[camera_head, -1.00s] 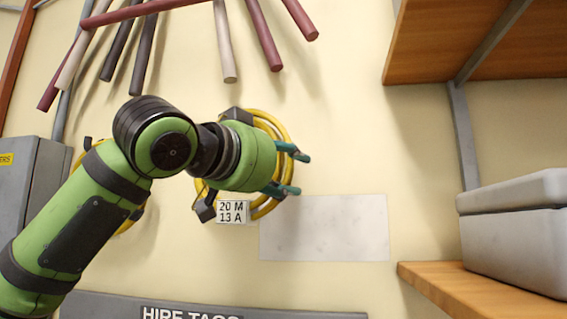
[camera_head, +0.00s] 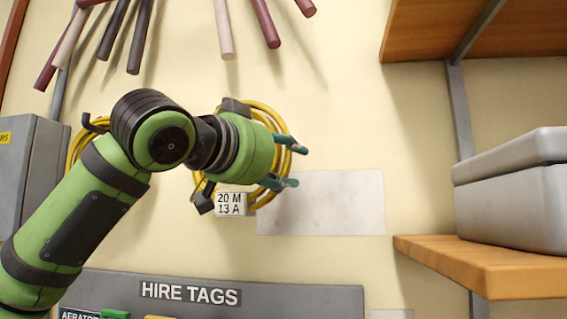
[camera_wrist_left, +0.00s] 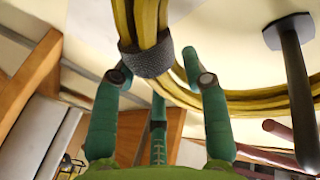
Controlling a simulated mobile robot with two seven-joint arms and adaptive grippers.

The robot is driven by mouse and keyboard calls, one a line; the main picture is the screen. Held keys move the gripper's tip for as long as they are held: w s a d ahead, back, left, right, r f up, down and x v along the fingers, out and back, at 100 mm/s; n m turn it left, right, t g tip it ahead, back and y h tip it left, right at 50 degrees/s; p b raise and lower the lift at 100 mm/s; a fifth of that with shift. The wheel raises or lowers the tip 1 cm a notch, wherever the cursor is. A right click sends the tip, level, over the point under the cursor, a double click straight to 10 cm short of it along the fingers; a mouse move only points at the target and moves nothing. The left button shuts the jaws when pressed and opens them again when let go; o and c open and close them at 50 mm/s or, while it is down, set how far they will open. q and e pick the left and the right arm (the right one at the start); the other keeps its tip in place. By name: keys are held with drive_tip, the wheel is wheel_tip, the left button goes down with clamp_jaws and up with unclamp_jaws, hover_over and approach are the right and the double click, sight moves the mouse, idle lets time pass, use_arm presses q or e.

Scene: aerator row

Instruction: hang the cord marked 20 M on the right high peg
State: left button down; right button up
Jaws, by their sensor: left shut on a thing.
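The yellow cord coil (camera_head: 268,112) with the white tag reading 20 M, 13 A (camera_head: 230,204) is in front of the wall, partly hidden by my left gripper (camera_head: 297,166). That gripper is shut on the coil. In the left wrist view, a dark band (camera_wrist_left: 146,60) around the yellow strands lies between its fingertips (camera_wrist_left: 160,80). A dark peg with a round plate (camera_wrist_left: 291,60) stands at the right there, with yellow strands passing behind it; I cannot tell which peg it is. My right gripper is not in view.
Another yellow coil (camera_head: 82,142) hangs by a black hook (camera_head: 90,124), partly behind my arm. Coloured rods (camera_head: 265,24) jut out above. A wooden shelf (camera_head: 490,262) with a grey box (camera_head: 510,195) stands right. A HIRE TAGS board (camera_head: 260,297) is below.

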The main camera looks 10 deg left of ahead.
use_arm(q)
drive_tip(key=shift+r, duration=0.1)
drive_tip(key=c, duration=0.6)
unclamp_jaws()
drive_tip(key=shift+s, duration=0.15)
drive_tip(key=shift+v, duration=4)
